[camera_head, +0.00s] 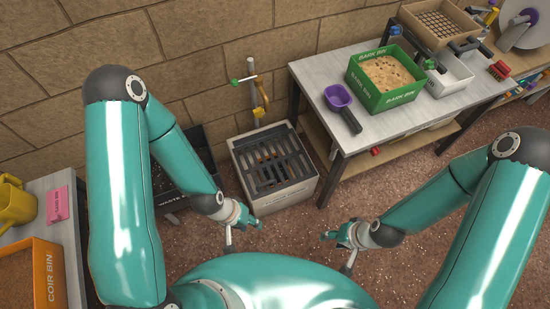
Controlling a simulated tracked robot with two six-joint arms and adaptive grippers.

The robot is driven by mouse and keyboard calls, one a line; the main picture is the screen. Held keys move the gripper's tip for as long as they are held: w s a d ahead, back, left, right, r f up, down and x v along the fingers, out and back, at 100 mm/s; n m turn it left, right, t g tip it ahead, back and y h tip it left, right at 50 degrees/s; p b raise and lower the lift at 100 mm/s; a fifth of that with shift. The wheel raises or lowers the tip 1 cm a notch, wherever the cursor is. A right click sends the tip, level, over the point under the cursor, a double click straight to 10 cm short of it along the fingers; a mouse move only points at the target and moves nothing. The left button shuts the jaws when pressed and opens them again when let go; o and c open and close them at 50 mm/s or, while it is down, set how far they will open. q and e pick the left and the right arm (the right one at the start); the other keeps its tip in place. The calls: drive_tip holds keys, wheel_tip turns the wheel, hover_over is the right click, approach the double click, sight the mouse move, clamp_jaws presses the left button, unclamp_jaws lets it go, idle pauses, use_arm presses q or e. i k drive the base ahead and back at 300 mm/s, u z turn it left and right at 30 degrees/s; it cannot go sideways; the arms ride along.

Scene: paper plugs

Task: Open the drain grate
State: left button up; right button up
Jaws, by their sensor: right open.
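The drain grate (272,166) is a dark slatted cover lying flat over the top of a pale box-shaped drain (290,196) on the floor by the brick wall. Brownish matter shows between its slats. My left gripper (242,232) is open and empty, in front of the drain's lower left corner and apart from the grate. My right gripper (337,250) is open and empty, further right and nearer to me, over the bare floor. No gripper touches the grate.
A tap with a green handle (244,80) is on a pipe behind the drain. A dark waste bin (172,185) stands left of it. A grey table (330,72) with a green bark bin (384,99) and a purple scoop (338,96) stands right. An orange coir bin (48,268) is lower left.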

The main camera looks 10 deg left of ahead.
sight(281, 159)
drive_tip(key=u, duration=0.05)
drive_tip(key=k, duration=1)
drive_tip(key=u, duration=0.95)
drive_tip(key=i, duration=1.55)
drive_tip(key=z, duration=1.1)
